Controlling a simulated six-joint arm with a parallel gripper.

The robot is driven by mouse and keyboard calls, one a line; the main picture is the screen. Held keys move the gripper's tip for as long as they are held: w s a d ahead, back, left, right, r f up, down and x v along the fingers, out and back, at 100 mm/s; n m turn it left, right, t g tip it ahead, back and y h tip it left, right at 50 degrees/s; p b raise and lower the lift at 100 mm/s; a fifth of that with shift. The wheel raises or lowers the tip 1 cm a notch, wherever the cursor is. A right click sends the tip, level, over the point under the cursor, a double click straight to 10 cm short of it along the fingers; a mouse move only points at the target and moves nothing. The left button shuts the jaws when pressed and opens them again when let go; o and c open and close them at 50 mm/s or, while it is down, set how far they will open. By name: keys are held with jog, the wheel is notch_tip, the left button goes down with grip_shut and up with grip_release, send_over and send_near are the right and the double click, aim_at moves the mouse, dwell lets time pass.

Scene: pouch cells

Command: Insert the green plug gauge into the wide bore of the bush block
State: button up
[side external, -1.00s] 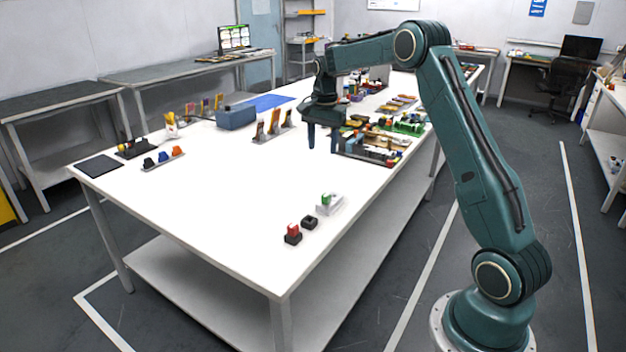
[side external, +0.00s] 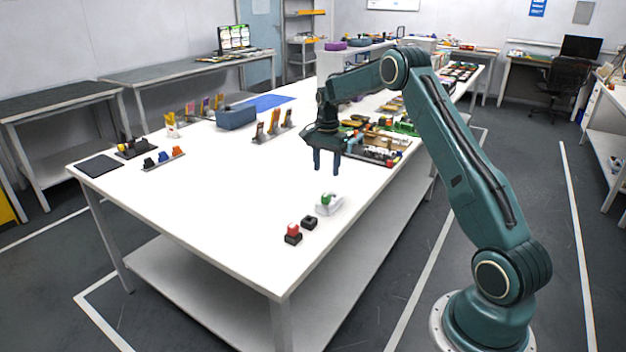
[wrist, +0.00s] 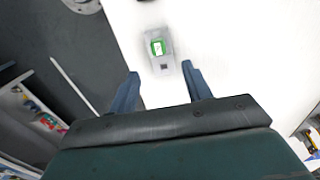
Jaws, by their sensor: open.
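The green plug gauge (side external: 326,199) stands upright at a pale grey block (side external: 334,208) near the table's front right edge. The wrist view shows the green gauge (wrist: 158,47) within the outline of the grey block (wrist: 163,67), which also has a small dark square. I cannot tell whether this block or one of the dark blocks is the bush block, and no bore shows clearly. My gripper (side external: 327,168) is open and empty, pointing down above and behind the gauge. In the wrist view the gauge lies just beyond my spread fingertips (wrist: 161,74).
A small dark block (side external: 308,223) and another dark block with a red piece (side external: 293,233) stand nearer the front edge.

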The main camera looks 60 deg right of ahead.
aim_at(326, 195)
jog(key=shift+f, duration=1.95)
jog(key=shift+s+a+f, duration=0.1)
jog(key=shift+s+f, duration=0.05)
jog(key=shift+f, duration=2.45)
grip_shut()
jog(key=shift+r, duration=0.2)
notch_tip(326, 195, up, 20)
jog(key=shift+f, duration=0.15)
